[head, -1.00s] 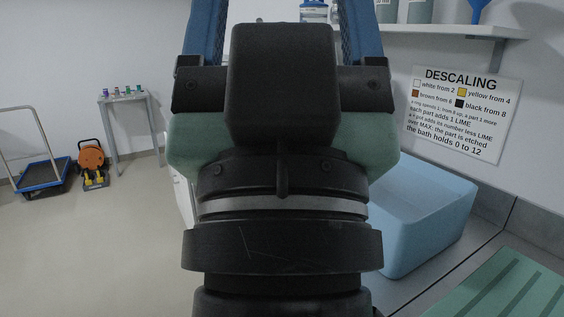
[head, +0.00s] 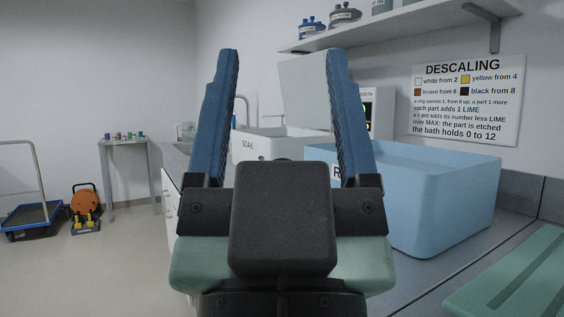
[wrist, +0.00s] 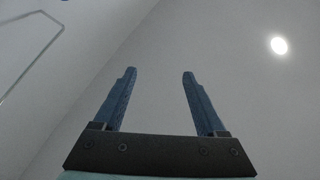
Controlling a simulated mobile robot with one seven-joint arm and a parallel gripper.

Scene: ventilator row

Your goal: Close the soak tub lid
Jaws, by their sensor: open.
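The soak tub (head: 262,145) is a white box labelled SOAK on the counter, seen in the head view between and beyond my fingers. Its pale lid (head: 307,92) stands raised at the tub's far right side, close to upright. My right finger hides part of the lid and tub. My gripper (head: 281,65) is open and empty, its two blue fingers pointing up, nearer to the camera than the tub and apart from the lid. In the wrist view my gripper (wrist: 158,75) shows only wall and ceiling beyond its fingers.
A large blue basin (head: 450,200) stands on the counter right of my gripper. A green ribbed mat (head: 520,275) lies at the front right. A shelf (head: 400,25) with pots runs above. A display unit (head: 375,110) stands behind the basin.

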